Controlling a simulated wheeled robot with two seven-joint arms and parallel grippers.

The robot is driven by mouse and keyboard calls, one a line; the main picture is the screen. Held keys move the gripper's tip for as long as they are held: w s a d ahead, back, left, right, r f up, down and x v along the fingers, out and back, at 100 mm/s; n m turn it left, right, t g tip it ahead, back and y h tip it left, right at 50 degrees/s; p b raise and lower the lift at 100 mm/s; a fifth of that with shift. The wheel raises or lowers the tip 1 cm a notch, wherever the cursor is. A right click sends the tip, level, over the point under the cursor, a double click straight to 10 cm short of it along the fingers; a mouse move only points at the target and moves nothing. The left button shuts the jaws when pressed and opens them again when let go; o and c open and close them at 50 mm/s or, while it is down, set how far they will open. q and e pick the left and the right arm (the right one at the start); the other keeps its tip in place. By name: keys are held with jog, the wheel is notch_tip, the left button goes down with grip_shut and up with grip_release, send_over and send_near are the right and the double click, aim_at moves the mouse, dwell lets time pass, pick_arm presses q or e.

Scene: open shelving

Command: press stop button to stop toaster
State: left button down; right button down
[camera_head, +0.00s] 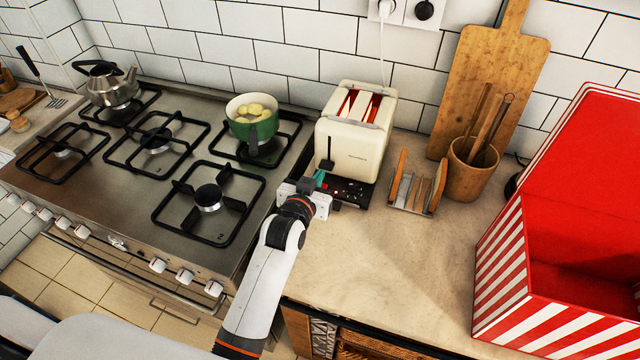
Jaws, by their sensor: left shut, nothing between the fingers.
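The cream toaster (352,141) stands on the counter right of the stove, its top slots glowing red. A black lever shows on its near side, and a dark control panel (350,189) with small buttons runs along its base. My left gripper (322,184) is shut and empty, its tips at the left part of that panel. The gripper hides part of the panel, so I cannot tell which button is the stop button or whether the tips touch it. My right gripper is not in view.
A green pot (252,124) sits on the stove (130,215) left of the toaster. A small wooden rack (416,190), a utensil cup (473,168) and a red-striped box (505,285) stand to the right. The front counter (400,275) is clear.

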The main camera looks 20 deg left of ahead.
pick_arm(q)
jog(key=shift+x, duration=0.95)
jog(key=f, duration=0.3)
jog(key=shift+s+f+p, duration=0.2)
jog(key=shift+f+p, duration=0.1)
jog(key=shift+f, duration=0.2)
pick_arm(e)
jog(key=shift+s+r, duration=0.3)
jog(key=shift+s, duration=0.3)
